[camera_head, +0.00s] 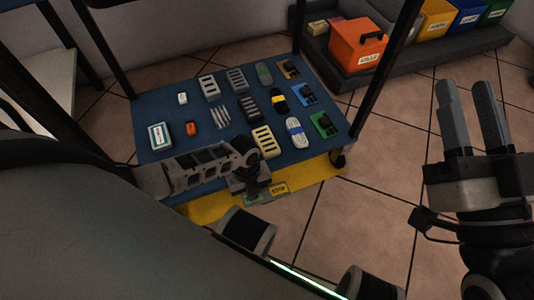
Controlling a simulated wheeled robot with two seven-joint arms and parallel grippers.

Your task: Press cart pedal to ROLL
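The cart (232,132) has a blue top covered with several small parts. A yellow strip (318,175) runs along its near edge, low down. On it are a yellow plate marked STOP (279,188) and, just left, a green plate (253,199), whose lettering I cannot read. My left gripper (251,184) points down above this pedal area, close to the green plate. Its fingers are mostly hidden by the wrist, so contact and opening cannot be told. My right gripper (474,112) is raised at the right, fingers apart and empty, away from the cart.
Dark upright posts of the cart (372,65) rise at its corners. A caster (338,159) stands at the right corner. An orange box (357,46) and several coloured bins (437,19) sit on a grey platform behind. Tiled floor is clear at the right.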

